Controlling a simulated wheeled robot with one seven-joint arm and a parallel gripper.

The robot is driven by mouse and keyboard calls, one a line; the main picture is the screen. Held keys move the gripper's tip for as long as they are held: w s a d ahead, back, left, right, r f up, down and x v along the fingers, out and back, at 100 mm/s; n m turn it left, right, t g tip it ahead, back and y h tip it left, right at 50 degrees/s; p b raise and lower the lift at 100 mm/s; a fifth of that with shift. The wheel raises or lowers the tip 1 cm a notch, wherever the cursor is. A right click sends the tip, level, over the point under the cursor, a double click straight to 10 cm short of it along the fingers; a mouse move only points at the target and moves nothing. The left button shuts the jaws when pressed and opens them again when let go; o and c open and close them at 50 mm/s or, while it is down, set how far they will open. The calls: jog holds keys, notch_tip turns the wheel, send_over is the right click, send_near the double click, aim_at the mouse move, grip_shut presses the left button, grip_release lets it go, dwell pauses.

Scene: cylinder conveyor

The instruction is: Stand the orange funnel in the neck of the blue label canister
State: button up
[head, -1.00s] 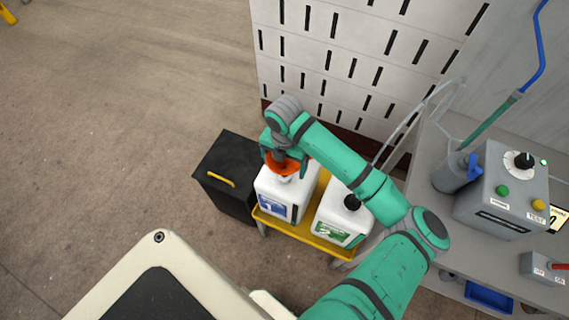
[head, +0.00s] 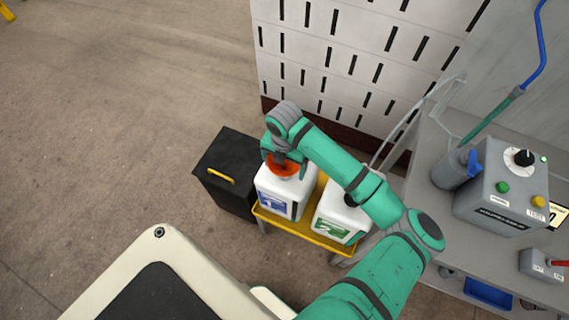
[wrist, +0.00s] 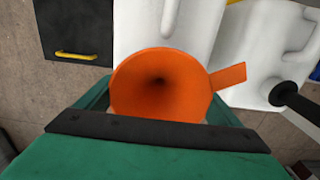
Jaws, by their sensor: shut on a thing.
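The orange funnel (head: 284,168) is in my gripper (head: 283,158), wide mouth up, over the top of the blue label canister (head: 271,203). In the wrist view the funnel (wrist: 160,84) shows its round mouth, dark centre hole and a side tab. My gripper (wrist: 158,118) is shut on it. The white canister (wrist: 190,25) lies behind and below the funnel. The funnel hides the neck, so I cannot tell for sure whether the spout is inside it.
A white canister with a green label (head: 328,229) and black cap stands to the right on the same yellow-edged shelf (head: 308,238). A black box with a yellow handle (head: 212,184) is at the left. A grey bench with a control box (head: 502,190) is at the right.

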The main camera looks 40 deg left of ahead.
jog(key=shift+f, duration=1.15)
jog(key=shift+f, duration=0.15)
jog(key=shift+s, duration=0.1)
jog(key=o, duration=1)
notch_tip(320, 180, up, 11)
jog(key=shift+f, duration=0.1)
dwell(0.3)
